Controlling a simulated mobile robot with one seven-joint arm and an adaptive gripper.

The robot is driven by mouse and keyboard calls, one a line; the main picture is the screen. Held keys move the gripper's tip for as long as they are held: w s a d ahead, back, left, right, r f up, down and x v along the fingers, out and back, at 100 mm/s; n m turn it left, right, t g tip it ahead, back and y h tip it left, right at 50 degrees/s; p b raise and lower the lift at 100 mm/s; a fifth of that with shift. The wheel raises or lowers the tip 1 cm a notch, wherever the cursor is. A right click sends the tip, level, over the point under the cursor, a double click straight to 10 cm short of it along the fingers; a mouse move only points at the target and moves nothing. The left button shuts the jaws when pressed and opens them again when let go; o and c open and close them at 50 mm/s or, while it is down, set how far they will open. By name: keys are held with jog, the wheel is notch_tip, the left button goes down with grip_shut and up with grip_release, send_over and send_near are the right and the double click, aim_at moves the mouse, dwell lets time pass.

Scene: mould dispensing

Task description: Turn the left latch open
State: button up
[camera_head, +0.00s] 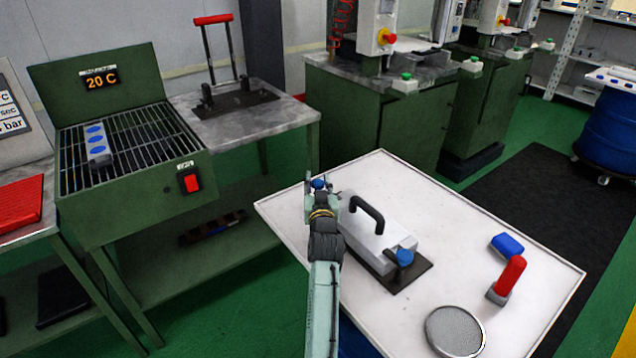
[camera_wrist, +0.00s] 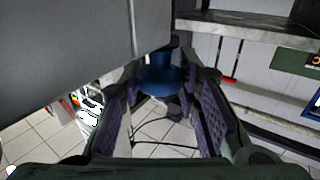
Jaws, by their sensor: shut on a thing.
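A grey metal mould (camera_head: 355,235) with a black handle (camera_head: 367,212) lies on the white tabletop. The blue knob of the left latch (camera_head: 318,184) shows at the mould's far left end. My gripper (camera_head: 322,190) reaches over that end, with its fingers around the knob. In the wrist view the blue knob (camera_wrist: 160,80) sits between the two dark-padded fingers of my gripper (camera_wrist: 165,105). The right latch (camera_head: 404,256), also blue, stands at the mould's near right end on a dark base plate (camera_head: 408,277). My wrist hides the lower part of the left latch.
On the same white table (camera_head: 480,235) are a blue block (camera_head: 508,245), a red-handled tool (camera_head: 508,278) and a round grey mesh disc (camera_head: 454,332). A green heater with a grill (camera_head: 130,150) reads 20 C at left. The table's far part is clear.

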jog(key=o, duration=1.1)
jog(key=shift+o, duration=0.2)
jog(key=shift+s, duration=0.1)
jog(key=s, duration=1.1)
jog(key=shift+s+d, duration=0.4)
